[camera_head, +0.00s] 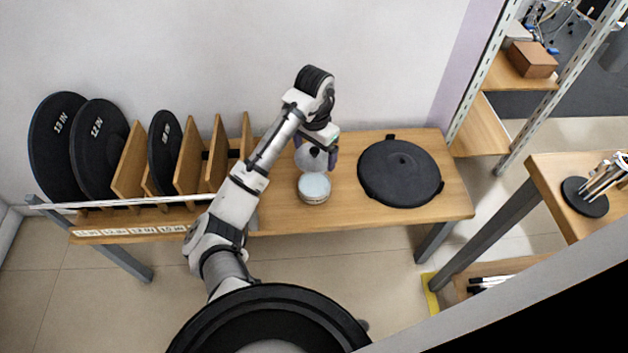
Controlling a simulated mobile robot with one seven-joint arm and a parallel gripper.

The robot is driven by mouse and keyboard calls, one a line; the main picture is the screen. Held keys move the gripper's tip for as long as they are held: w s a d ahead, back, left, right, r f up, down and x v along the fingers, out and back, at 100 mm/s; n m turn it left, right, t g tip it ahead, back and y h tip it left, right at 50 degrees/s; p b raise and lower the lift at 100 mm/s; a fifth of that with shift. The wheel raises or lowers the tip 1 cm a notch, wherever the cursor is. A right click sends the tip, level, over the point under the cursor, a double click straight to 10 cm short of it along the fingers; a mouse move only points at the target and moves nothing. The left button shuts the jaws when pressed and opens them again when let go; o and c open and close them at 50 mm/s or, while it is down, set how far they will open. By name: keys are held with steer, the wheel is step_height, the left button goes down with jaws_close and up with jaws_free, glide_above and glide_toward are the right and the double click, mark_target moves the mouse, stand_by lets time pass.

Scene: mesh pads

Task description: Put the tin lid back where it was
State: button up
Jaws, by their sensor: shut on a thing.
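My gripper (316,151) is above the wooden bench and shut on the tin lid (309,159), a pale grey round disc. The lid appears just behind and above the tin (314,188), a low round container with a pale top and a label on its side. The tin stands upright on the bench. The lid's upper edge is partly hidden by my gripper. I cannot tell from this view whether the lid touches the tin or the bench.
A large black disc (400,172) lies flat on the bench (455,196) to the right. At left, a wooden rack (190,160) with upright dividers holds black discs, with a pale rail (120,204) in front. A metal-post shelf (490,125) stands beyond the bench's right end.

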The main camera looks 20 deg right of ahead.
step_height(320, 180, down, 6)
steer(key=shift+f+b, duration=0.2)
steer(key=shift+b, duration=0.75)
steer(key=shift+f+b, duration=0.4)
steer(key=shift+f, duration=1.75)
steer(key=shift+f, duration=0.3)
steer(key=shift+f, duration=0.1)
steer(key=o, duration=0.7)
step_height(320, 180, up, 13)
steer(key=p, duration=0.4)
steer(key=shift+f, duration=0.1)
